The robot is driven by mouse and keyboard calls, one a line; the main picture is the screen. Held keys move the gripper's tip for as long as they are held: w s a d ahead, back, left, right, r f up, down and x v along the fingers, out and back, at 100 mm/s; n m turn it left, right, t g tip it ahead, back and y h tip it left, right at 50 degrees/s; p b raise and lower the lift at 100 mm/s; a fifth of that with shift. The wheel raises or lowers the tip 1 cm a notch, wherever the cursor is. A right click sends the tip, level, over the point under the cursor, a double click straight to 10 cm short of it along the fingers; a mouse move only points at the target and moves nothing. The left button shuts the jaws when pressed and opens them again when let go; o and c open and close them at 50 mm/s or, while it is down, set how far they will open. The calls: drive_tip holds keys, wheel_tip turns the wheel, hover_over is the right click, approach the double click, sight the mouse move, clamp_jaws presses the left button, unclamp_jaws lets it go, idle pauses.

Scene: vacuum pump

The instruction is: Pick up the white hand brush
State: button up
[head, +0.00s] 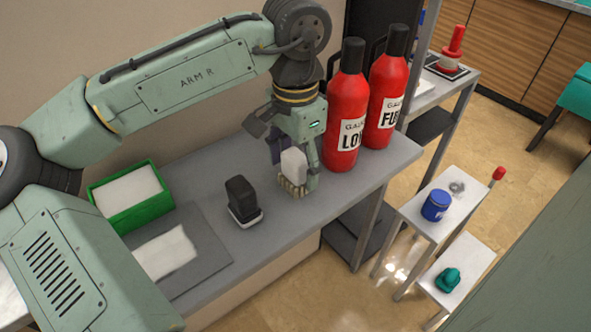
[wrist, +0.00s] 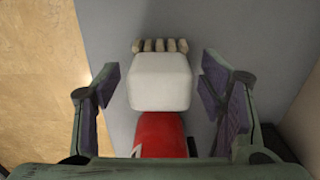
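The white hand brush (head: 293,164) is on the grey bench, a white block with tan bristles at its lower end. It is left of the red bottles. My gripper (head: 295,172) is over it, with a finger on either side. In the wrist view the brush (wrist: 160,80) lies between the open fingers of my gripper (wrist: 160,88). A gap shows between each finger pad and the brush. The bristles show at its top edge there.
Two red bottles (head: 346,110) (head: 386,95) stand close right of my gripper. A black-topped block (head: 241,196) stands to the left on the bench (head: 215,160). A green box (head: 128,215) and a dark mat (head: 205,243) with a white cloth (head: 165,252) lie further left.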

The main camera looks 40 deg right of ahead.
drive_tip(key=c, duration=1.2)
wheel_tip(320, 180, up, 10)
drive_tip(key=shift+r+b, duration=0.1)
drive_tip(key=shift+b, duration=0.45)
drive_tip(key=o, duration=0.7)
drive_tip(key=c, duration=0.5)
drive_tip(key=shift+s, duration=0.1)
